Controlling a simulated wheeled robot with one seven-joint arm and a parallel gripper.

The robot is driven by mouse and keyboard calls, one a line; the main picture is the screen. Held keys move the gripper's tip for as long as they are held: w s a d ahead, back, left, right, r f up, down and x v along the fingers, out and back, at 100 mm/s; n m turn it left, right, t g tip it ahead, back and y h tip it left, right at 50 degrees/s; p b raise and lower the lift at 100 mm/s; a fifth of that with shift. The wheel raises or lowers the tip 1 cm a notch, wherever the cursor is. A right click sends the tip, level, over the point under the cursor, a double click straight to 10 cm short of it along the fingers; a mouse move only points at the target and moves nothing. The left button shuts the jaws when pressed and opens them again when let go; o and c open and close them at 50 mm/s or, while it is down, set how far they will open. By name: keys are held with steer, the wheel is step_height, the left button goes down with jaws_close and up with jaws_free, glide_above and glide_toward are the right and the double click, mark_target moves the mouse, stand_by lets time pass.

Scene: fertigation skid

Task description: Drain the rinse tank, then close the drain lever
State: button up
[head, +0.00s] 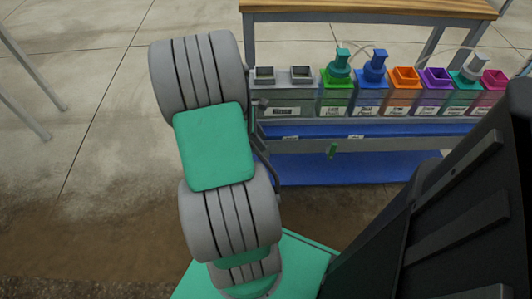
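A row of small open-topped tanks stands on the skid's shelf. Two grey tanks (283,103) are at its left end; their labels are too small to read, so I cannot tell which is the rinse tank. A small green lever-like part (333,150) hangs at the front edge below the row. I cannot tell if it is the drain lever or whether it is open or shut. My arm, with grey ribbed joints and a green cover, rises left of the tanks. My gripper is not visible, and the arm hides the skid's left end.
Green, blue, orange (403,95), purple, teal and pink containers continue the row to the right, some with pump caps and tubes. A blue tray (345,168) lies below. A wooden-topped table (370,8) stands behind. Concrete floor at left is mostly clear, with metal legs (25,115) at far left.

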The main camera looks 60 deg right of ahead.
steer(key=b, duration=0.1)
glide_above(266, 161)
steer(key=f, duration=0.5)
steer(key=shift+w+d, duration=0.1)
steer(key=shift+d, duration=0.15)
steer(key=shift+r, duration=0.1)
steer(key=shift+c, duration=0.2)
jaws_close()
stand_by(0.6)
